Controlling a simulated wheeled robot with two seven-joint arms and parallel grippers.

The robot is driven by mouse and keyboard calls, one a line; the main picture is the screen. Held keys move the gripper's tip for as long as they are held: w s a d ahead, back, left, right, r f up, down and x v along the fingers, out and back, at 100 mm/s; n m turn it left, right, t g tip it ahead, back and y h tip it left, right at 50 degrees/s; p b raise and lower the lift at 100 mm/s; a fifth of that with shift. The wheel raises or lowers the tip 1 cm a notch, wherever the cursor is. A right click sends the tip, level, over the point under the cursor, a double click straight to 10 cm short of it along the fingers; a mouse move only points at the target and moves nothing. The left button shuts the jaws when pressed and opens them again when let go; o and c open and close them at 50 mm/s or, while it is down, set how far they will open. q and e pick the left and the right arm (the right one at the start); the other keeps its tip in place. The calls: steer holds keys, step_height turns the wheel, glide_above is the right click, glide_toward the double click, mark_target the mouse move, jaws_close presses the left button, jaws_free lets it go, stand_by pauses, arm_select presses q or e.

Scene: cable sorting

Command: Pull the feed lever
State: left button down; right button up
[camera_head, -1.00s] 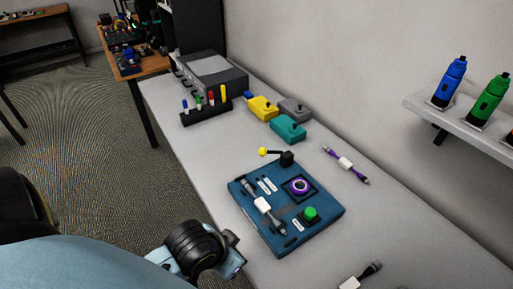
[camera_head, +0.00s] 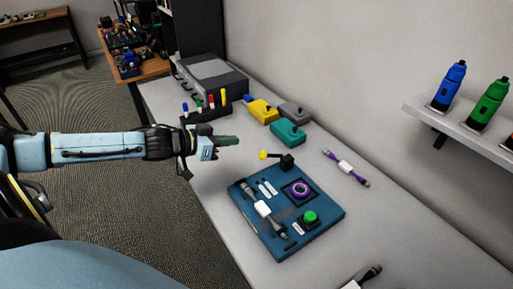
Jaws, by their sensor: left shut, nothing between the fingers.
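The feed lever has a yellow knob (camera_head: 263,155) on a short arm that sticks out to the left from a black block (camera_head: 286,161). The block sits at the far edge of a blue panel (camera_head: 320,238) on the bench. My left gripper (camera_head: 230,140) reaches in from the left, shut and empty, its dark green fingers pointing right. In the picture it is up and left of the yellow knob, apart from it. My right gripper is not in view.
A purple cable (camera_head: 345,167) lies to the right. Yellow (camera_head: 262,111), teal (camera_head: 288,133) and grey (camera_head: 294,112) boxes stand beyond, near a marker rack (camera_head: 207,112).

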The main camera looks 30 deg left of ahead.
arm_select(q)
steer(key=shift+w+a+r, duration=0.1)
steer(key=shift+a+r, duration=0.15)
steer(key=shift+r, duration=0.05)
steer(key=shift+w, duration=0.1)
steer(key=p, duration=0.1)
glide_above(272, 155)
steer(key=s+a, duration=0.3)
steer(key=s, duration=0.1)
step_height(272, 155, down, 3)
steer(key=f, duration=0.4)
steer(key=shift+s+f, duration=0.3)
